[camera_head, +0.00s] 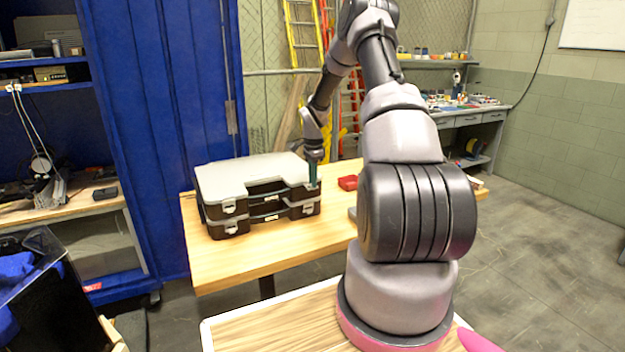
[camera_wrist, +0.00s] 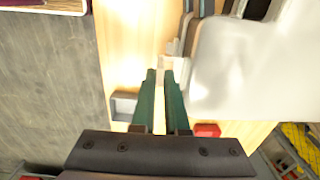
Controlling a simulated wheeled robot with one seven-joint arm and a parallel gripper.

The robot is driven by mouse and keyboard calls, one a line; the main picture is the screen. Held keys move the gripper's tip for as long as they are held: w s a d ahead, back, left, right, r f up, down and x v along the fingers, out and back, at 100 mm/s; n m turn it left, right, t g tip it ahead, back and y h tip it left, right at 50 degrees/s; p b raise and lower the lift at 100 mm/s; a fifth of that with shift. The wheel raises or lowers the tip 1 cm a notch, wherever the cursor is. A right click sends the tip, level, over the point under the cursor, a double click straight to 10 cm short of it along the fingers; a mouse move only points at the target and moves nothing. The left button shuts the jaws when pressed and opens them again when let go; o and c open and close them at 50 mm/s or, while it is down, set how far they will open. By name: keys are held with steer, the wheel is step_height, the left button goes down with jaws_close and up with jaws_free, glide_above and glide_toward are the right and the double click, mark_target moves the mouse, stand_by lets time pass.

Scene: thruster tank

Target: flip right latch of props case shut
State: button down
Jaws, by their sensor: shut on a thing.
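The props case (camera_head: 240,178) lies on the wooden table, with a pale grey lid and a dark, two-tier front. Light latches show on its front at left (camera_head: 229,207) and lower right (camera_head: 307,208). My gripper (camera_head: 313,180) points down at the front right corner of the case and hides the upper right latch there. In the wrist view the case lid (camera_wrist: 240,70) fills the right side. My teal fingers (camera_wrist: 159,76) are nearly closed beside its edge, around a small pale piece at their tips that looks like the right latch. The latch's exact angle is unclear.
The wooden table (camera_head: 225,268) has bare room in front of the case. A red bin (camera_head: 348,183) stands right of the case, and a grey tray (camera_wrist: 123,106) shows in the wrist view. A blue cabinet (camera_head: 165,110) stands behind at left.

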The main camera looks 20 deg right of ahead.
steer(key=f+t, duration=0.2)
steer(key=t, duration=0.2)
steer(key=s+f+t, duration=0.1)
steer(key=t, duration=0.4)
steer(key=f+t, duration=0.2)
steer(key=t, duration=0.3)
steer(key=shift+s+f+y, duration=0.15)
steer(key=shift+f+y, duration=0.15)
steer(key=shift+f, duration=0.05)
steer(key=shift+w+f+t, duration=0.25)
steer(key=shift+t, duration=0.7)
steer(key=shift+w+f+t, duration=0.2)
steer(key=shift+t, duration=0.75)
steer(key=shift+w, duration=0.1)
steer(key=c, duration=0.9)
jaws_free()
